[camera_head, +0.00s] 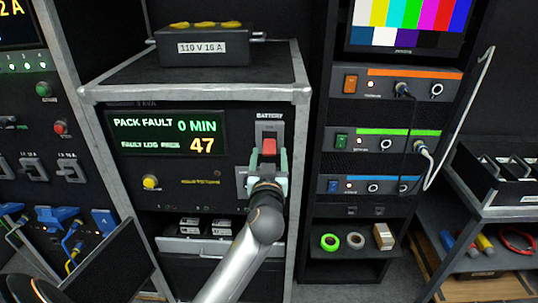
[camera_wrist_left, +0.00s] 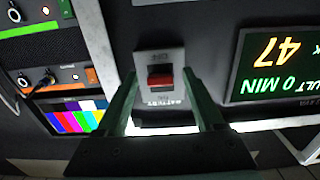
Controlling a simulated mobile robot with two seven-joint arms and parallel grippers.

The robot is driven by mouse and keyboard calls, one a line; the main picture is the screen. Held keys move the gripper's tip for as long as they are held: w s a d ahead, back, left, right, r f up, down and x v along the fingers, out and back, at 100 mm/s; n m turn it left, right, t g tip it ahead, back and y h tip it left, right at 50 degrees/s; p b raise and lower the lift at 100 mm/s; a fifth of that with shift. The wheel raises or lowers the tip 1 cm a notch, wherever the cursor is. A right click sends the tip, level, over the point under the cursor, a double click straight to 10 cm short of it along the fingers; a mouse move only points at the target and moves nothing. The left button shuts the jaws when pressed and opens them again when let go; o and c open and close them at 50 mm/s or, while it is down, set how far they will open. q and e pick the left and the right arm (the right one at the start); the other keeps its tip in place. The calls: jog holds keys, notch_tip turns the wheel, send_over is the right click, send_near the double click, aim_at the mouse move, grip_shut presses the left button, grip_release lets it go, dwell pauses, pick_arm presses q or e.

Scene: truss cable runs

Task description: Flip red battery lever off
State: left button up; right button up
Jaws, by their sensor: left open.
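The red battery lever (camera_head: 269,146) sits on a grey plate marked BATTERY (camera_head: 270,127) on the front of the power unit. In the left wrist view the red lever (camera_wrist_left: 160,80) shows on its plate (camera_wrist_left: 147,60), between the two green fingers of my left gripper (camera_wrist_left: 160,85). My left gripper (camera_head: 268,160) is open, with a finger on either side of the lever. I cannot tell whether the fingers touch it. The lower part of the plate is hidden by the gripper in the head view. My right gripper is not in view.
The unit's screen (camera_head: 166,132) reads PACK FAULT, 0 MIN and 47. A yellow button (camera_head: 151,182) is below it. A black box marked 110 V 10 A (camera_head: 203,46) stands on top. A rack with coloured switches (camera_head: 380,130) stands at the right.

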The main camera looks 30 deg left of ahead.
pick_arm(q)
grip_shut()
jog(key=t+b, duration=0.1)
jog(key=b, duration=0.3)
jog(key=t+y+b, duration=0.1)
jog(key=b, duration=0.3)
jog(key=shift+w+a+f+b, duration=0.15)
jog(key=shift+f+b, duration=0.15)
jog(key=shift+f, duration=0.1)
grip_release()
jog(key=shift+f, duration=0.1)
dwell(0.4)
